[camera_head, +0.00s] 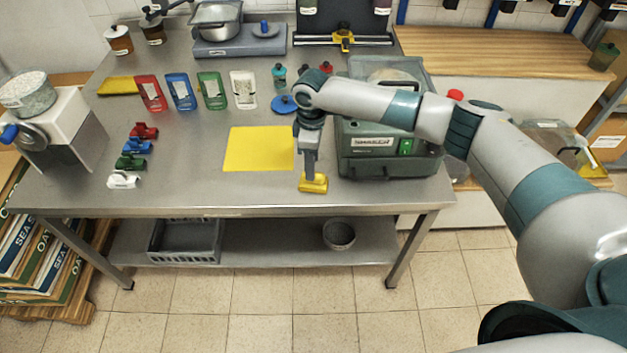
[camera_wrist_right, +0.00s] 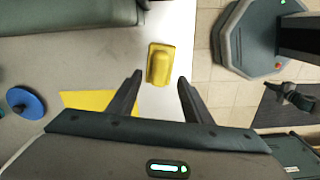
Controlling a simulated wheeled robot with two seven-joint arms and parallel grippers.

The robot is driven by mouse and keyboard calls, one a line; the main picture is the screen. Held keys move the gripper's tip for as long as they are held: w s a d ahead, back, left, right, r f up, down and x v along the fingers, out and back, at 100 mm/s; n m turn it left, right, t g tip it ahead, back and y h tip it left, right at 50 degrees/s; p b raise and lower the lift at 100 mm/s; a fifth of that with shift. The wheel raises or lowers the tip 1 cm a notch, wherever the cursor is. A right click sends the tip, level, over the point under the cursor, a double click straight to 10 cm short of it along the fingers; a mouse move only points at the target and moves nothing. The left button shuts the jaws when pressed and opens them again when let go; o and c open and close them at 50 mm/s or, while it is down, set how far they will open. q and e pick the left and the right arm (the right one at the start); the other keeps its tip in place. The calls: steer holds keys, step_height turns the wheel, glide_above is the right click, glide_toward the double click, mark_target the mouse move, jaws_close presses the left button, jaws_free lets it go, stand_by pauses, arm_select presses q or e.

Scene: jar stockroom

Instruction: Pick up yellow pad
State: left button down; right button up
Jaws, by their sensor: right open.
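A small yellow pad with a raised grip (camera_head: 313,184) lies on the steel table near its front edge. It also shows in the right wrist view (camera_wrist_right: 160,63), just beyond the fingertips and roughly centred between them. My right gripper (camera_head: 309,172) points down over the pad, partly overlapping it in the head view. In the right wrist view my right gripper (camera_wrist_right: 160,77) has its two fingers spread wide with nothing held between them. I cannot tell the exact height gap. My left gripper is not in view.
A flat yellow sheet (camera_head: 258,149) lies left of the pad. A green-grey machine (camera_head: 390,160) stands close on the right. The table's front edge (camera_head: 230,211) is close.

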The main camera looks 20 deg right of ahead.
steer(key=shift+d+f+p, duration=0.1)
steer(key=shift+f+p, duration=0.4)
steer(key=shift+p, duration=0.05)
step_height(320, 180, down, 3)
steer(key=shift+d+p, duration=0.1)
steer(key=shift+p, duration=0.65)
steer(key=shift+f, duration=0.6)
steer(key=c, duration=0.7)
